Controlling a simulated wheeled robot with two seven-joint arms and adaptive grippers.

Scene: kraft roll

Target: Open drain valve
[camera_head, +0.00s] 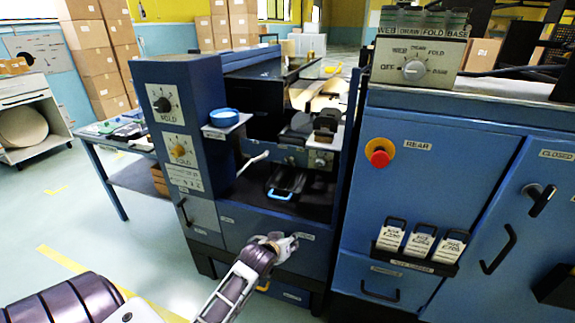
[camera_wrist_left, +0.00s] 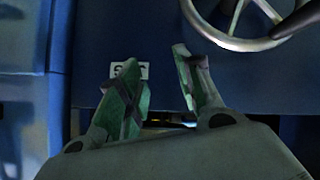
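A pale grey handwheel (camera_wrist_left: 245,38) with spokes and a dark bar across it fills the upper right of the left wrist view. It looks like a valve wheel, but I can read no drain label on it. My left gripper (camera_wrist_left: 158,68) has its two green-padded fingers spread, with nothing between them. The wheel is above and right of the fingertips, apart from them. In the head view my left gripper (camera_head: 284,242) is at the lower front panel of the blue machine (camera_head: 240,235), where I cannot clearly separate the wheel from it. My right gripper is not in view.
A small white label (camera_wrist_left: 130,70) sits behind the left finger. The right cabinet has a red button (camera_head: 379,152), a lever handle (camera_head: 540,200) near a CLOSED label, and a card rack (camera_head: 415,255). A side table (camera_head: 115,150) stands left. Floor at left is clear.

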